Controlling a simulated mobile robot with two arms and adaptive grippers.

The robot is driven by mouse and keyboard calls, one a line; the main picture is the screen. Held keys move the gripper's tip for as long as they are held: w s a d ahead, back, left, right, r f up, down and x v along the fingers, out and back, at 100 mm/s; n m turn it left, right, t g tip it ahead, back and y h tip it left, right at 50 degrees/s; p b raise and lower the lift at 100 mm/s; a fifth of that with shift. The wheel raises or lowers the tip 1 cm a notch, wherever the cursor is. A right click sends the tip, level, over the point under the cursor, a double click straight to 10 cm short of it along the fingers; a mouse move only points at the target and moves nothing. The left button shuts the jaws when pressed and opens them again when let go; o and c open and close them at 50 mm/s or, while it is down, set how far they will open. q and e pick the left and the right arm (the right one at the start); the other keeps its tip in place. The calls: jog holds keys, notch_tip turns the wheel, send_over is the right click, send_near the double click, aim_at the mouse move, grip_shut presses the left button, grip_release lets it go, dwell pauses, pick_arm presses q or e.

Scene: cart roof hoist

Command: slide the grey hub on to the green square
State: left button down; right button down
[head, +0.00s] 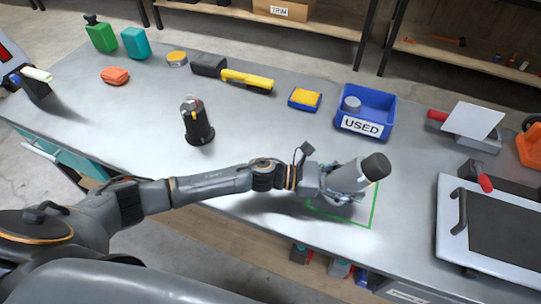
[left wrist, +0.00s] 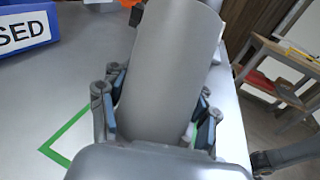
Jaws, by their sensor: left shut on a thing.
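The grey hub, a grey cylinder with a dark end (head: 350,177), leans to the right in the head view. It fills the middle of the left wrist view (left wrist: 168,75). My left gripper (head: 340,190) is shut around it, with a finger on each side. The green square (head: 375,205) is an outline on the bench under and around the gripper and hub. One of its corners shows at left in the left wrist view (left wrist: 50,148). The hub's lower end is hidden by the gripper, so I cannot tell whether it touches the bench. My right gripper is not in view.
A blue bin labelled USED (head: 364,126) stands just behind the square. A black cylindrical piece (head: 197,122) stands upright to the left. A framed dark panel (head: 497,225) lies at right. The front bench edge is close to the square.

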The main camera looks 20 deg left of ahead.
aim_at(333, 178)
pick_arm(q)
jog(key=shift+f+b+x, duration=0.15)
jog(key=shift+b+x, duration=0.05)
jog(key=shift+x, duration=0.5)
jog(key=shift+f+b+x, duration=0.15)
jog(key=shift+x, duration=0.55)
jog(key=shift+w+d, duration=0.1)
jog(key=shift+d, duration=0.2)
jog(key=c, duration=0.6)
grip_release()
jog(key=o, duration=0.5)
jog(key=shift+w+r, duration=0.1)
jog(key=shift+r, duration=0.05)
jog(key=shift+r, duration=0.1)
jog(key=shift+r+v, duration=0.1)
jog(key=shift+v, duration=0.65)
jog(key=shift+r+v, duration=0.15)
jog(key=shift+v, duration=0.55)
jog(key=shift+r+v, duration=0.2)
jog(key=shift+v, duration=1.05)
jog(key=shift+r+v, duration=0.25)
jog(key=shift+v, duration=1)
